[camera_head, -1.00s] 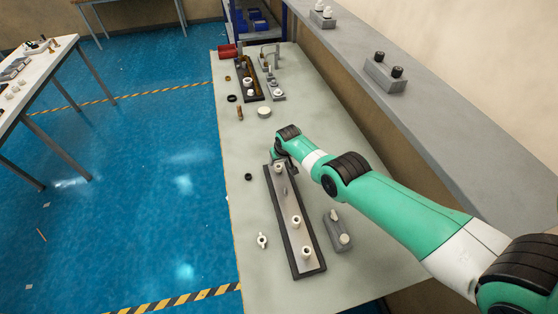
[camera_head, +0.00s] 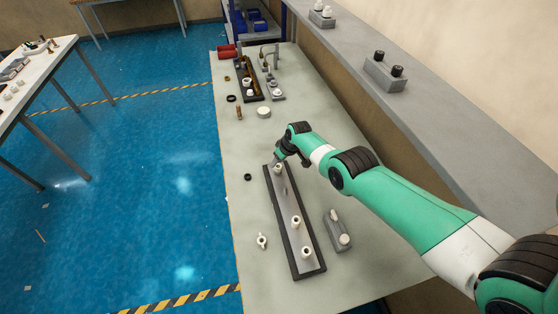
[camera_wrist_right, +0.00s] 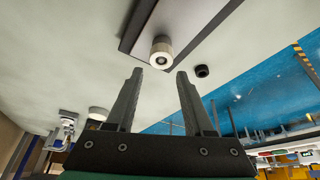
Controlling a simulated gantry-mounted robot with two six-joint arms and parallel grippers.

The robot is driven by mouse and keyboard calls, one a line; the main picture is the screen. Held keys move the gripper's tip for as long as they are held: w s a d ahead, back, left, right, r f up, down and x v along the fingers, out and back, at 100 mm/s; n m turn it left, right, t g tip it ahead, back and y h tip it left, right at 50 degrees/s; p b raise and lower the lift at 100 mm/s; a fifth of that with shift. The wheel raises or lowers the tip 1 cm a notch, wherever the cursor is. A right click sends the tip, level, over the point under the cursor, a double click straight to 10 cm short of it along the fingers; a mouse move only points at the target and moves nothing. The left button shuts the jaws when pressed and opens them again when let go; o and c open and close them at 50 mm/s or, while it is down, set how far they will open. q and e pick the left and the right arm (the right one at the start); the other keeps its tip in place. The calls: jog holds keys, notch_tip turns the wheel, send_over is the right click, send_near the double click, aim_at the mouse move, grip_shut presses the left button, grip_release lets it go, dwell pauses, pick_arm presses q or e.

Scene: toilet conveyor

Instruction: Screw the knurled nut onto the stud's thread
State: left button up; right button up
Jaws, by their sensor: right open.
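A long grey plate with a dark rim (camera_head: 308,262) lies on the bench and carries several white upright fittings. The fitting at its far end (camera_head: 279,169) shows in the right wrist view as a short white cylinder with a dark round centre (camera_wrist_right: 161,51). Whether this is the stud with the knurled nut around it, I cannot tell. My right gripper (camera_head: 278,161) is close to this far end. In the right wrist view its two fingers (camera_wrist_right: 160,75) are apart and empty, with the white cylinder just beyond the tips. My left gripper is not in view.
A black ring (camera_head: 248,177) lies left of the plate, and a white winged piece (camera_head: 262,241) near its front left. A grey block with white parts (camera_head: 337,229) stands to the right. A second dark tray (camera_head: 258,97) is farther back.

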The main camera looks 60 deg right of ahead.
aim_at(278, 166)
jog(key=shift+f+b, duration=1.45)
jog(key=shift+f, duration=0.1)
grip_shut()
jog(key=shift+a+r+m+p, duration=0.1)
jog(key=shift+r+m+p, duration=0.05)
jog(key=shift+m+p, duration=0.4)
jog(key=shift+m+h, duration=0.5)
jog(key=shift+m, duration=0.15)
jog(key=m+g, duration=0.1)
jog(key=m, duration=0.1)
jog(key=shift+m+h+b, duration=0.3)
jog(key=shift+h+b, duration=0.1)
